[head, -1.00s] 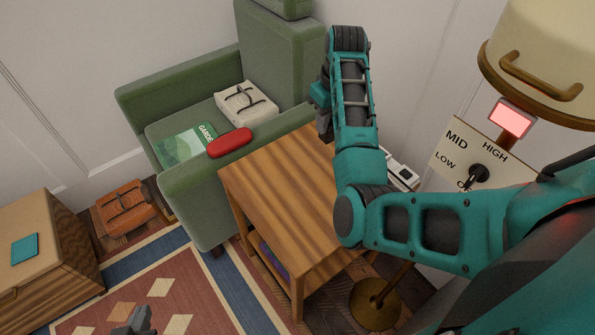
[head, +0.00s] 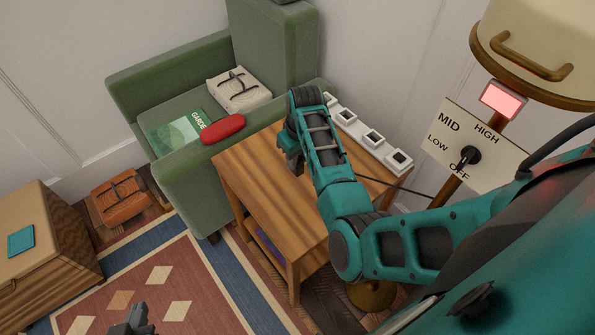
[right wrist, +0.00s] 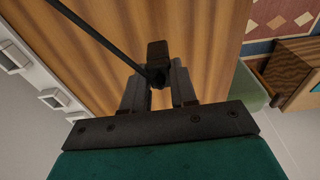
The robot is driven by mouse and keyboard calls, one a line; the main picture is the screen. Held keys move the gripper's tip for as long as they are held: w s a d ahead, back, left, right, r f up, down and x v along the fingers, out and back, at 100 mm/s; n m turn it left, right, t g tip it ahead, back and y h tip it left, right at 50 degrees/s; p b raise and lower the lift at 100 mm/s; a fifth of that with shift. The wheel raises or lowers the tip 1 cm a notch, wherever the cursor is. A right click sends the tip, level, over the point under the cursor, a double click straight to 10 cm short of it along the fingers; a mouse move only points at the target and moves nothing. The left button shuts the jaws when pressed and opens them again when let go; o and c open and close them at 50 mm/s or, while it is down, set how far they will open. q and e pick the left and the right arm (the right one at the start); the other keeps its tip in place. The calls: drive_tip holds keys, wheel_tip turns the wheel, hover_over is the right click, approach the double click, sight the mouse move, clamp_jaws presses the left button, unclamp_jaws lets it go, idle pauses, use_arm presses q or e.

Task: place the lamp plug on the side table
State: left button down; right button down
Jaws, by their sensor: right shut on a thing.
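The cord (right wrist: 95,35) runs from the plug to the upper left, and shows as a thin dark line (head: 405,188) in the head view. I cannot tell whether the plug touches the table. My left gripper (head: 133,322) shows only in part at the bottom edge, over the rug; its jaws are unclear.
A white power strip (head: 365,133) lies along the table's far right side. The lamp's dial plate (head: 465,150) and brass-rimmed shade (head: 540,45) stand at right. The table's left part is clear.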

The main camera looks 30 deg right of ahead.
sight(297, 170)
wheel_tip(297, 170, down, 5)
drive_tip(key=shift+f+b, duration=0.1)
drive_tip(key=shift+b, duration=0.6)
drive_tip(key=shift+f, duration=0.2)
drive_tip(key=c, duration=1.1)
unclamp_jaws()
drive_tip(key=shift+o, duration=1.1)
